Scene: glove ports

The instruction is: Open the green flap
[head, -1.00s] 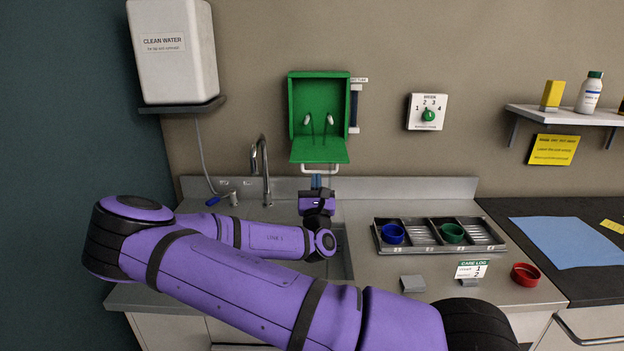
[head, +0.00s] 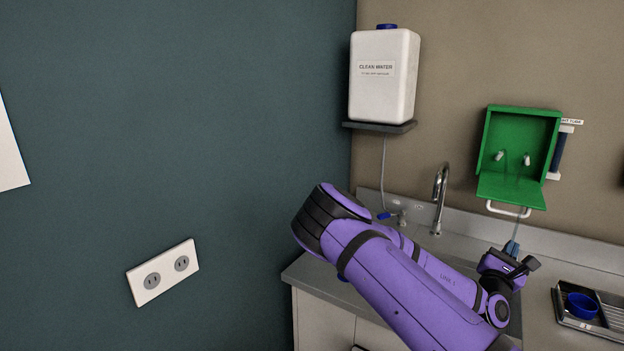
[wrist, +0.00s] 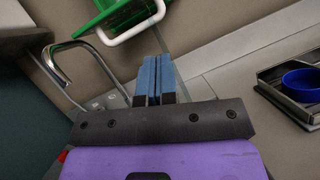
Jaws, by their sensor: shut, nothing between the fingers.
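The green flap (head: 511,190) is folded down at the front of the green wall box (head: 486,136), so the box stands open. Two pale fittings with thin tubes show inside the box. A white bar handle (head: 508,211) hangs at the flap's lower edge; it also shows in the wrist view (wrist: 132,32), at the top. My gripper (head: 512,247) is below the handle and apart from it, over the sink counter. In the wrist view its blue fingers (wrist: 151,68) are together with nothing between them.
A faucet (head: 441,190) rises left of my gripper. A clean water tank (head: 384,75) sits on a wall shelf. A tray (head: 573,312) with a blue cup (head: 581,305) lies to the right. The teal wall (head: 200,120) closes off the left side.

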